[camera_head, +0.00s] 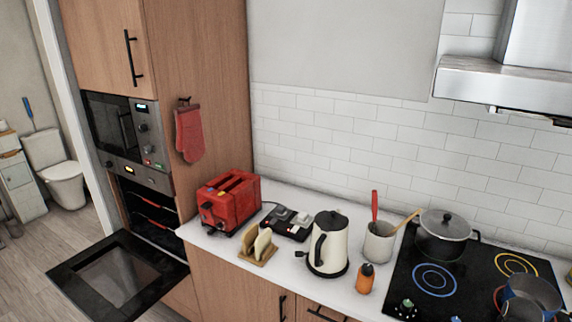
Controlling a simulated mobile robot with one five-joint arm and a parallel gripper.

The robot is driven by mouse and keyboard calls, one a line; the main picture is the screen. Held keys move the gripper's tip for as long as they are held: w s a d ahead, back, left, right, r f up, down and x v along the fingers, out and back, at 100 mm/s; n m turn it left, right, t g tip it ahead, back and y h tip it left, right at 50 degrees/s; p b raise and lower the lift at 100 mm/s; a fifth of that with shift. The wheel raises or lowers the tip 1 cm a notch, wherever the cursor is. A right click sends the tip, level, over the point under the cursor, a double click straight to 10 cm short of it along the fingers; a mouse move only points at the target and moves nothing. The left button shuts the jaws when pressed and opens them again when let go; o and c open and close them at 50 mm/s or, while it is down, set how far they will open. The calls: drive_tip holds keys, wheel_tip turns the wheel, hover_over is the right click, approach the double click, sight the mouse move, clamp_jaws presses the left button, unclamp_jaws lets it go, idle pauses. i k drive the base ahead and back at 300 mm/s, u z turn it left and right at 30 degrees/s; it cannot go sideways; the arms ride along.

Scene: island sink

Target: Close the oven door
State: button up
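The oven door (88,262) is black with a glass pane and hangs folded down at the lower left, close to horizontal. It is hinged at the bottom of the oven (148,212), whose dark cavity shows red-edged racks. The oven is built into a tall wooden cabinet, under a microwave (117,128). My gripper is not in this view, so its state and place are hidden.
A white counter (222,247) right of the oven holds a red toaster (229,203), a toast rack, a cream kettle (328,246), a utensil pot and a hob with a pot (443,236). Open wooden floor (40,245) lies left of the door, towards a toilet.

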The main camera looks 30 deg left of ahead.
sight(118, 278)
drive_tip(key=k, duration=0.6)
drive_tip(key=u, duration=2.9)
drive_tip(key=i, duration=0.9)
drive_tip(key=z, duration=0.05)
drive_tip(key=i, duration=0.25)
drive_tip(key=z, duration=1.2)
drive_tip(key=i, duration=1)
drive_tip(key=u, duration=0.05)
